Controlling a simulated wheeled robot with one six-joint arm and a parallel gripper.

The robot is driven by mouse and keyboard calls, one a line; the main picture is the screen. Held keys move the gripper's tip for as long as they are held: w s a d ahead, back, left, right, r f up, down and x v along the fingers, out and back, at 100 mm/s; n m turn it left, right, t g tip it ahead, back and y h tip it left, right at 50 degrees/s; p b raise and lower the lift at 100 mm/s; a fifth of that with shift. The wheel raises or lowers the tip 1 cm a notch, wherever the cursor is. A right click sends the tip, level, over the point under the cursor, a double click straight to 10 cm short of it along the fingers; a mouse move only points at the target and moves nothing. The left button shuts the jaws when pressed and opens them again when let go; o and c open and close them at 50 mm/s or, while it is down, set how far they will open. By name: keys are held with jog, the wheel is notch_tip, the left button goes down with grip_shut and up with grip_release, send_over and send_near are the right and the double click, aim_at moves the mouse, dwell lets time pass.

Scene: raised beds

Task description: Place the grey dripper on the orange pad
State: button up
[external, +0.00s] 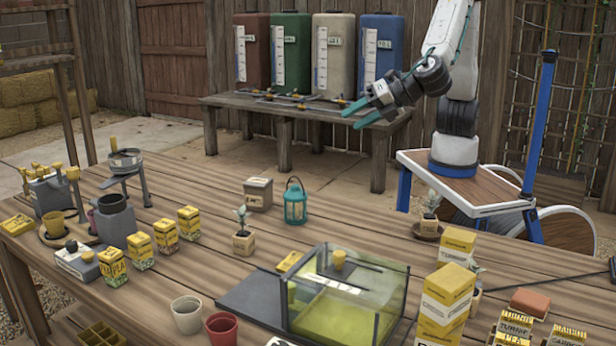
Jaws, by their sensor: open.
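My gripper (352,118) has teal fingers and is open and empty. It is raised at the upper right of the external view, with the back bench behind it, well apart from the things on the table. I cannot clearly tell which thing is the grey dripper. A grey round-topped piece on a three-legged stand (125,157) is at the table's far left, and a grey cup-like piece (114,222) stands just in front of it. An orange-brown flat block (530,302) lies at the right front; I cannot tell whether it is the orange pad.
A glass-walled case (368,308) and stacked yellow boxes (444,298) stand at the front. A teal lantern (295,203), a potted plant (243,240) and several seed packets (165,236) are mid-table. A red pot (222,328) is in front. The back middle planks are fairly clear.

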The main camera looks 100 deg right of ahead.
jog(key=s+d+r+m+g, duration=0.1)
jog(key=s+d+m+g, duration=0.2)
jog(key=s+d+m, duration=0.5)
jog(key=s+d+r+m+g, duration=0.1)
jog(key=s+d+m+g, duration=0.2)
jog(key=d, duration=0.8)
jog(key=s+d+m+g+y, duration=0.1)
jog(key=s+m+y, duration=0.1)
jog(key=s+m, duration=0.3)
jog(key=s+f+m+g+y, duration=0.1)
jog(key=s+m+g+y, duration=0.1)
jog(key=s+m, duration=0.3)
jog(key=s+y, duration=0.1)
jog(key=s, duration=0.3)
jog(key=shift+s+d+f, duration=0.2)
jog(key=shift+s+d, duration=0.05)
jog(key=shift+d, duration=0.15)
jog(key=o, duration=0.3)
